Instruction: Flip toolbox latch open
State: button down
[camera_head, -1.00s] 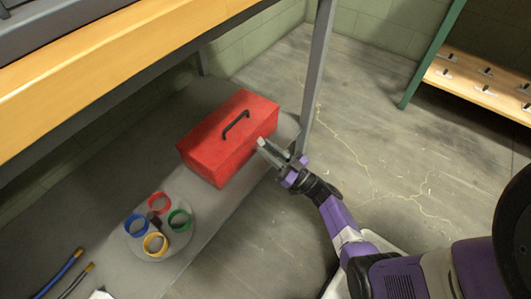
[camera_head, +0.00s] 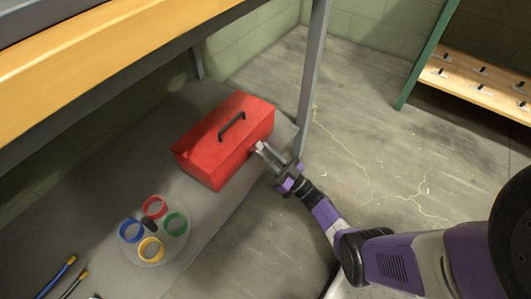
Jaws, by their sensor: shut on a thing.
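The red toolbox (camera_head: 212,155) stands closed on the grey lower shelf under the bench, with a black handle (camera_head: 231,125) on its lid. My gripper (camera_head: 261,149) reaches in from the right, and its fingertips are at the toolbox's right front face, just below the lid edge. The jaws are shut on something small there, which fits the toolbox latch. The fingers cover the latch, so its position cannot be made out.
A grey bench leg (camera_head: 314,75) stands just behind my gripper. A round tray (camera_head: 140,255) with several coloured rings lies on the shelf (camera_head: 85,215) at the front left. The wooden bench top (camera_head: 110,65) overhangs the shelf. Floor at right is clear.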

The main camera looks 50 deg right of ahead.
jog(key=shift+f, duration=0.1)
jog(key=c, duration=1.2)
grip_release()
jog(key=shift+c, duration=0.2)
jog(key=v, duration=0.7)
jog(key=shift+s+f, duration=0.2)
jog(key=shift+s, duration=0.15)
